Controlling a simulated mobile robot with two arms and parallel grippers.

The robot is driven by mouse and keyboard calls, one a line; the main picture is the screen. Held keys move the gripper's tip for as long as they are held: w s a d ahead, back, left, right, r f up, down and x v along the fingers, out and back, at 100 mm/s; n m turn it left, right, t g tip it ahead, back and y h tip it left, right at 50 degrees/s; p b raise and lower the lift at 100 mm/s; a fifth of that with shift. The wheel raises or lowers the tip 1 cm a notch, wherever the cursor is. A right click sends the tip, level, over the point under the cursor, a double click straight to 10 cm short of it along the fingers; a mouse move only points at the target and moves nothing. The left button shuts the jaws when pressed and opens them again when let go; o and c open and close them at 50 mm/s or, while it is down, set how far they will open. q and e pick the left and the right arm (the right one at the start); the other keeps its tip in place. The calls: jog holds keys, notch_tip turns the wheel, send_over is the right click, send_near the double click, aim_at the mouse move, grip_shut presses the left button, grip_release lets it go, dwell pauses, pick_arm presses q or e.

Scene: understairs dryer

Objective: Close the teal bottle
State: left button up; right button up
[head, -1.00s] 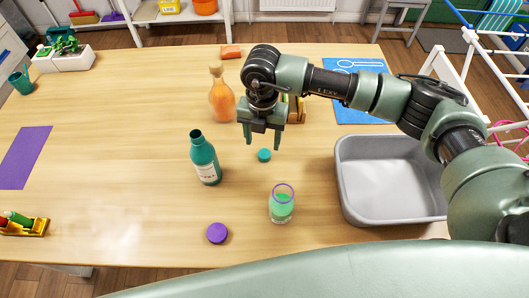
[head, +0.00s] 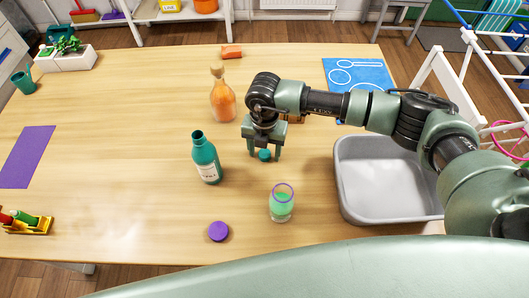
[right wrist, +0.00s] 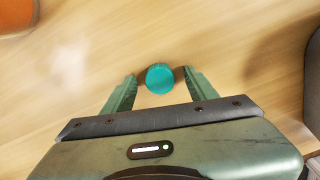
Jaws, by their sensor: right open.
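The teal bottle (head: 206,160) stands upright and uncapped on the table, with a white label on its front. A small round teal cap (head: 264,155) lies on the table to the right of the bottle. My right gripper (head: 264,154) is open and pointed down, with its fingers on either side of the cap. In the right wrist view the cap (right wrist: 160,77) sits between the open fingertips (right wrist: 158,78), with a gap on both sides. My left gripper is not in view.
A glass of green liquid (head: 282,204) and a purple lid (head: 218,231) are in front. An orange corked bottle (head: 222,97) stands behind the teal bottle. A grey basin (head: 350,202) is at the right.

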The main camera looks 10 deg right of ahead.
aim_at(265, 153)
grip_shut()
jog(key=shift+r, duration=0.1)
notch_tip(265, 153, up, 20)
jog(key=b, duration=0.2)
dwell(0.4)
